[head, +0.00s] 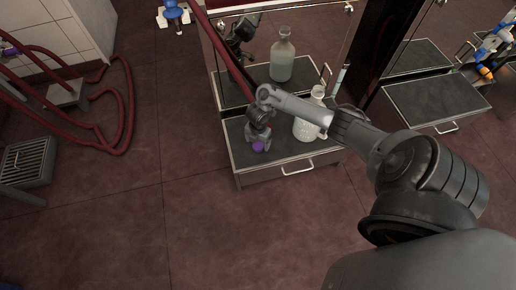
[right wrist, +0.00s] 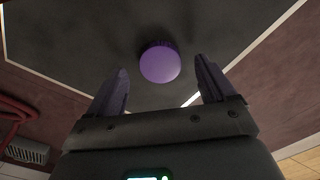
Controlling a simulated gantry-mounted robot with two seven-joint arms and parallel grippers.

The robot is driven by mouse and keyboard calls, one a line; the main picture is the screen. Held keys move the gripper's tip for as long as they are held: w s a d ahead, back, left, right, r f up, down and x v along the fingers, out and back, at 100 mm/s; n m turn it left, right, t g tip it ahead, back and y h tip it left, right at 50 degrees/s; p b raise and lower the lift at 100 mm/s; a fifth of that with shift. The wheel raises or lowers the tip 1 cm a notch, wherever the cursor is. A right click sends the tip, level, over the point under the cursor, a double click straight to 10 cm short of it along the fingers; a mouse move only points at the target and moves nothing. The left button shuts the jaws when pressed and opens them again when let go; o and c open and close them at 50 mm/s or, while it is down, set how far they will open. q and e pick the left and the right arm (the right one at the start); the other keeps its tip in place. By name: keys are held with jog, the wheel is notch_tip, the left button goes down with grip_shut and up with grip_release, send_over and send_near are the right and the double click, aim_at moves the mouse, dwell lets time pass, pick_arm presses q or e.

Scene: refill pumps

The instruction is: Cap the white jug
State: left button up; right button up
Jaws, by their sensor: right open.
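The white jug (head: 306,125) stands upright on the dark top of a low cabinet (head: 283,162) in the head view. A round purple cap (head: 259,147) is by the cabinet top's left front part, left of the jug. My right gripper (head: 258,141) is open above the cap, pointing down. In the right wrist view the cap (right wrist: 160,64) shows between the two spread fingers, with a gap on each side. My left gripper is not in view.
A slim clear tube (head: 341,77) shows right of the jug. A second dark-topped cabinet (head: 438,100) is at the right. Red hoses (head: 125,120) lie on the left floor. The floor in front is clear.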

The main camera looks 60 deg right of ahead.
jog(key=shift+f+b, duration=0.35)
jog(key=shift+f, duration=0.6)
jog(key=shift+r, duration=0.1)
jog(key=c, duration=1.1)
